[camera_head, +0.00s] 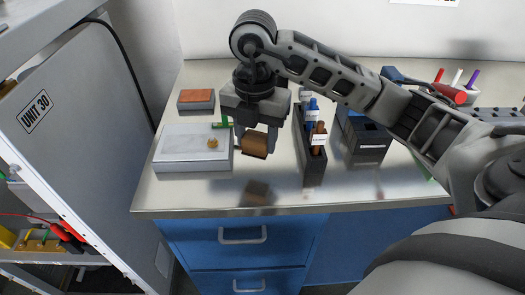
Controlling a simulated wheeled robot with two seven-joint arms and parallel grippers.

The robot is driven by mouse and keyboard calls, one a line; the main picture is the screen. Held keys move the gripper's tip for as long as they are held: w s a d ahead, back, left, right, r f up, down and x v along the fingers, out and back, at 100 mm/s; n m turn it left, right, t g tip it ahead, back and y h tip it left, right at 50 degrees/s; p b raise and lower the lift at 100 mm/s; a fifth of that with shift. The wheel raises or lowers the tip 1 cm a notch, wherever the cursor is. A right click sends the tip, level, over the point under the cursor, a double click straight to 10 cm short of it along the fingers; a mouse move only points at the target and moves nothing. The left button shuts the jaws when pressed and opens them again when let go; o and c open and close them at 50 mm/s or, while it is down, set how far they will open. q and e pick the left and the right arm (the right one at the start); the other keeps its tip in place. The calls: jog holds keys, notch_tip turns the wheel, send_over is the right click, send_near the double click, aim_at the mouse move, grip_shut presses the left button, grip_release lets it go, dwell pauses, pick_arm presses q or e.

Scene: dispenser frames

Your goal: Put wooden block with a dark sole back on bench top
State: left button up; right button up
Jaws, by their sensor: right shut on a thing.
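The wooden block with a dark sole (254,145) is held in the air above the bench top (215,197), slightly tilted. My right gripper (254,134) is shut on it, coming down from above, and its fingers hide part of the block. The block's reflection shows on the shiny bench surface below it, near the front edge. My left gripper is not in view.
A pale flat slab (185,161) with a small brass knob lies left of the block. An orange-topped block (196,98) is behind it. A dark narrow rack (313,172) with blue and brown bottles stands close on the right. The front strip of bench is clear.

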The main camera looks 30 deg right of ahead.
aim_at(262, 163)
jog(key=shift+w+d+f, duration=0.25)
jog(key=shift+d+f, duration=0.15)
jog(key=shift+f, duration=0.1)
jog(key=shift+w+d+f, duration=0.25)
jog(key=shift+d+f, duration=0.15)
jog(key=shift+f, duration=0.1)
jog(key=f, duration=0.3)
jog(key=shift+w+d+f+p, duration=0.1)
jog(key=shift+d+f+p, duration=0.05)
jog(key=shift+d+p, duration=0.2)
jog(key=shift+a+f, duration=0.1)
jog(key=shift+f, duration=0.15)
jog(key=shift+f, duration=0.15)
jog(key=o, duration=1)
jog(key=shift+c, duration=0.2)
